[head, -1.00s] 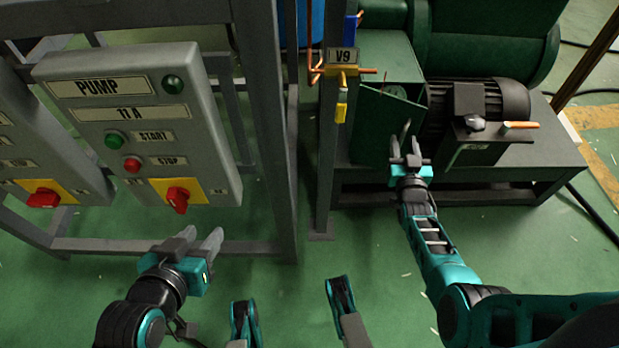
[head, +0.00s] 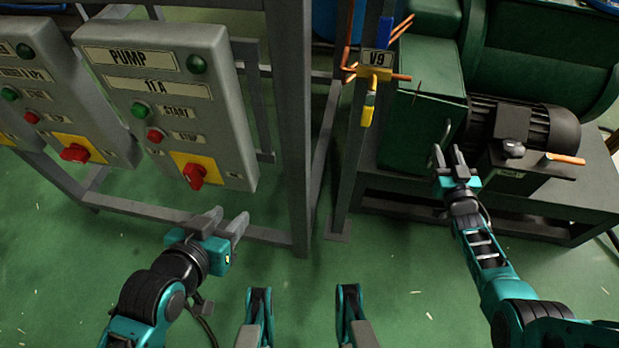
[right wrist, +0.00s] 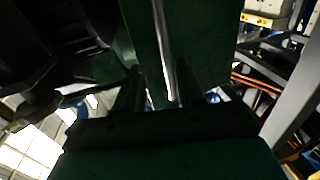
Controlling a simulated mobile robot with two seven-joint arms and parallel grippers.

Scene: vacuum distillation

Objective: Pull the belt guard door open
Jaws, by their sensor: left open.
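The belt guard is a dark green box beside the black motor. Its front door panel (head: 418,132) carries a thin metal handle (head: 438,156). My right gripper (head: 449,160) is at the handle, in front of the panel. In the right wrist view the bright handle bar (right wrist: 168,50) runs between the two fingers (right wrist: 155,92); whether both fingers press on it cannot be told. Only a narrow gap, if any, shows along the panel's top edge. My left gripper (head: 226,226) is open and empty, low in front of the pump panel.
The grey pump panel (head: 150,75) with buttons and a red switch stands left on a grey frame (head: 288,120). Valve V9 (head: 373,75) with copper pipes is left of the guard. The motor (head: 525,122) is right of it. Green floor in front is clear.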

